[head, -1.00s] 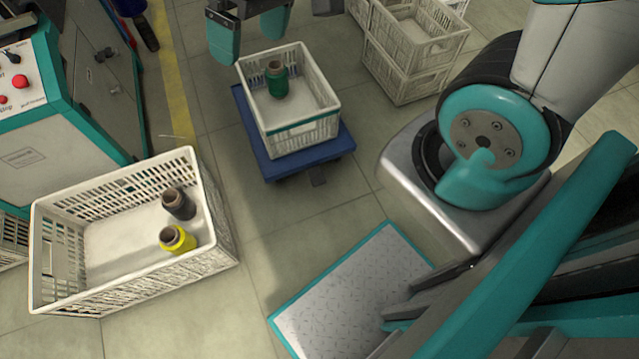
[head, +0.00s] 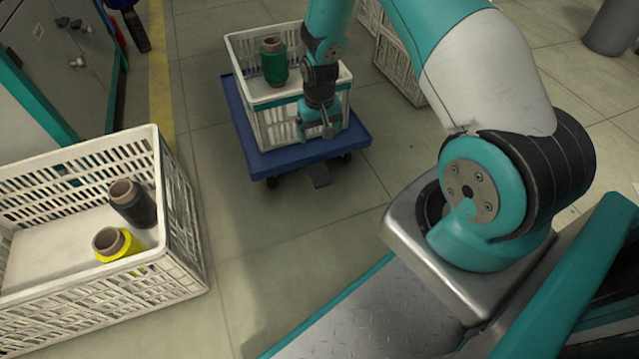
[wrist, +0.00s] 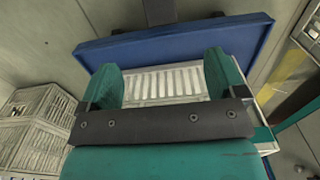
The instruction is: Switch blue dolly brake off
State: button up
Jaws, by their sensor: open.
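The blue dolly (head: 262,162) stands on the floor in the upper middle of the head view. A white crate (head: 272,128) rests on it. A small grey pedal (head: 320,178), which looks like the brake, sticks out below the dolly's near edge; whether it is pressed or raised I cannot tell. My gripper (head: 318,130) points down at the crate's near side, above the dolly's deck and short of the pedal. In the wrist view my gripper (wrist: 160,74) is open, with the crate wall between its fingers. The blue deck (wrist: 180,42) and a grey piece (wrist: 158,12) lie beyond the fingertips.
A green bobbin (head: 273,62) stands in the dolly's crate. A large white crate (head: 185,235) at the left holds a black bobbin (head: 133,205) and a yellow one (head: 118,244). Stacked crates (head: 398,68) stand behind my arm. The floor before the dolly is clear.

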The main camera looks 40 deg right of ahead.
aim_at(320, 173)
notch_tip(320, 173, down, 18)
jog(key=b, duration=0.9)
jog(key=shift+r, duration=0.2)
